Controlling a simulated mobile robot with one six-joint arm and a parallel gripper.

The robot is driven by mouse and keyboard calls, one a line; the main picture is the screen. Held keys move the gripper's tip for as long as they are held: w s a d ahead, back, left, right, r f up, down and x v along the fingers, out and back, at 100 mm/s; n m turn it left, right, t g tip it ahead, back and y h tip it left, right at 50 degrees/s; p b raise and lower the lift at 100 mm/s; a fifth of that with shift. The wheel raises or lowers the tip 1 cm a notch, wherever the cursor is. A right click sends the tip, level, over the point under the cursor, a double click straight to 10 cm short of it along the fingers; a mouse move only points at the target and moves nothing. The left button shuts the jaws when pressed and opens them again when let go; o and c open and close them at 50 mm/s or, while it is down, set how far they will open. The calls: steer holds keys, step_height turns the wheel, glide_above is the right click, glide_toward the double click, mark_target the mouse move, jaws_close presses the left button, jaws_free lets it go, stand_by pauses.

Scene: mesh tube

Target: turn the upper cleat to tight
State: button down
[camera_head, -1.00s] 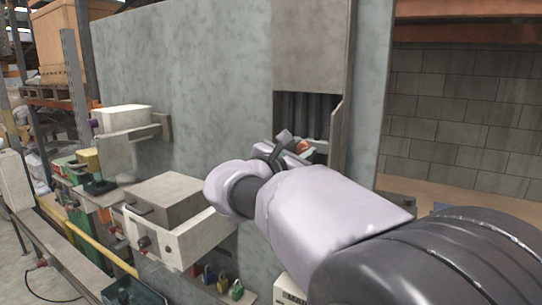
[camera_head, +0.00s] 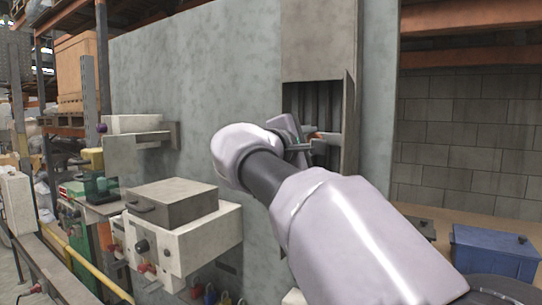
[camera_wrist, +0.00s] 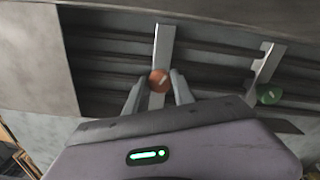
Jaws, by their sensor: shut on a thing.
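In the wrist view, a cleat with a round orange-red knob (camera_wrist: 160,80) sits on a pale metal strip (camera_wrist: 163,45) that crosses the dark ribbed tubes. The two fingers of my gripper (camera_wrist: 156,90) lie on either side of this knob and are shut on it. A second cleat with a green knob (camera_wrist: 268,94) on its own strip is to the right, apart from the fingers. In the head view, a bit of orange (camera_head: 317,135) shows in the wall opening beside my gripper (camera_head: 300,147); my arm hides much of the opening, and no green knob shows there.
A raised grey cover panel (camera_head: 318,40) is above the opening, and an open door edge (camera_head: 348,120) stands along its right side. A white control box (camera_head: 190,240) juts from the wall at left. A blue bin (camera_head: 493,252) is at lower right.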

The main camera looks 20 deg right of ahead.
steer(key=m+b, duration=0.8)
steer(key=m, duration=0.4)
steer(key=shift+r+m, duration=0.15)
steer(key=shift+m, duration=0.25)
steer(key=shift+r, duration=0.1)
steer(key=c, duration=1.3)
jaws_free()
steer(key=shift+o, duration=1.2)
steer(key=shift+d, duration=0.1)
